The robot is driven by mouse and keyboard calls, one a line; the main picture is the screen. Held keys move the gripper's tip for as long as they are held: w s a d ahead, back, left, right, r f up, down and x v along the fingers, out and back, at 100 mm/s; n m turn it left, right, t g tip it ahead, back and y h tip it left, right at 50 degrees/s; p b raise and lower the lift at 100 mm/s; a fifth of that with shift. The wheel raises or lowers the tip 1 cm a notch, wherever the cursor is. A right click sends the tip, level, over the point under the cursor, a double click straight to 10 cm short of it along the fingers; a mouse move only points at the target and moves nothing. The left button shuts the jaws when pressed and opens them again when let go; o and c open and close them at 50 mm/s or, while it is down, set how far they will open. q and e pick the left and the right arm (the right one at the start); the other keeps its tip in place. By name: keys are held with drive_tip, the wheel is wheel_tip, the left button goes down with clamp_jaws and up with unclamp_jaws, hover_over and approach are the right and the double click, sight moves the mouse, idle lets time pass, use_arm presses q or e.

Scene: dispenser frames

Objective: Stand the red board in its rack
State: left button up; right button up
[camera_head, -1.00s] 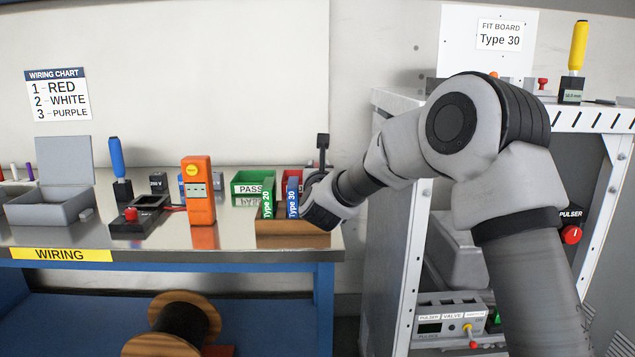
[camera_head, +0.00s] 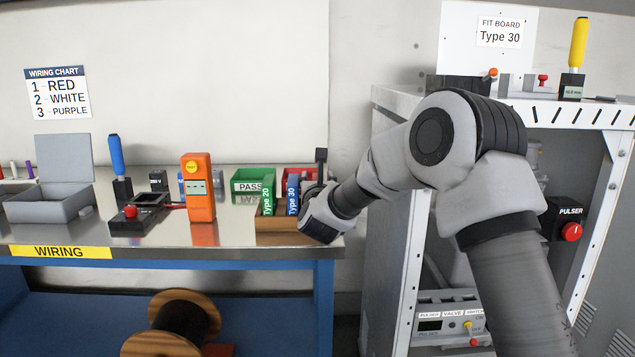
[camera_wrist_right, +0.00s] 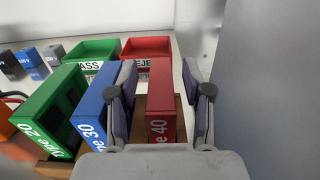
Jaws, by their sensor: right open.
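The red board (camera_wrist_right: 161,92), marked 40, stands upright in the wooden rack beside the blue Type 30 board (camera_wrist_right: 95,112). The green Type 20 board (camera_wrist_right: 50,110) stands left of the blue one. My right gripper (camera_wrist_right: 160,80) is open, with one finger on each side of the red board. The left finger is in the narrow space between the blue and red boards; I cannot tell whether it touches either. In the head view my right gripper (camera_head: 319,182) is over the right end of the rack (camera_head: 285,224) and hides the red board. My left gripper is out of view.
A green PASS bin (camera_head: 247,180) and a red reject bin (camera_wrist_right: 146,47) stand behind the rack. An orange meter (camera_head: 198,188) stands to its left on the bench. The grey cabinet (camera_head: 393,220) is close on the right.

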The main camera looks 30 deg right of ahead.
drive_tip(key=v, duration=1.2)
drive_tip(key=shift+b, duration=0.35)
drive_tip(key=shift+d+r, duration=0.1)
